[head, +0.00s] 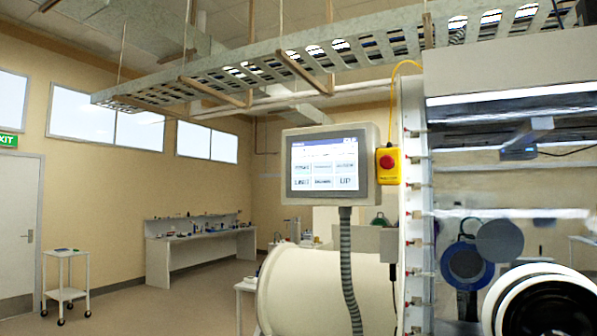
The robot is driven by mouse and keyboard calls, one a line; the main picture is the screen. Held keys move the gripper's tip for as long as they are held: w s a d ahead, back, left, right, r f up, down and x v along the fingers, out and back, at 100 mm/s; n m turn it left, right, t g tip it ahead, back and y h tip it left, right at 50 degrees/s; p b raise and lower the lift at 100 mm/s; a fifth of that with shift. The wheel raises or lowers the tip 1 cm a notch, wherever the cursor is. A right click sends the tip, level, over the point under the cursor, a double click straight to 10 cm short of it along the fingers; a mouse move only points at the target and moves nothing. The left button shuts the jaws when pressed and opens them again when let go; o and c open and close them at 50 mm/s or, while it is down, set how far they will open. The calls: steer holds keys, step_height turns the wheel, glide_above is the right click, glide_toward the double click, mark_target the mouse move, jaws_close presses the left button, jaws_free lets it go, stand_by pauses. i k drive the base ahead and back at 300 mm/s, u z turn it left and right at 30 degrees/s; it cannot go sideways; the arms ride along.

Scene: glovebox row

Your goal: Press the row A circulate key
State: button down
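A touch panel (377,140) in a light grey housing stands near the middle of the head view, on a ribbed grey conduit (350,270). Its lit screen (325,153) has a blue title bar and two rows of pale keys. The lower right key (346,183) reads UP, and the lower left key (302,183) seems to read LIGHT. The other labels are too small to read surely, so I cannot tell which key is circulate or whether this panel is row A's. My gripper is not in view.
A yellow box with a red stop button (387,162) hangs just right of the panel. The glovebox (500,80) with a round port (550,305) fills the right. A cream cylinder (300,290) lies below the panel.

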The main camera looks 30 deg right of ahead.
mark_target(319, 167)
steer(key=i, duration=1)
steer(key=z, duration=0.1)
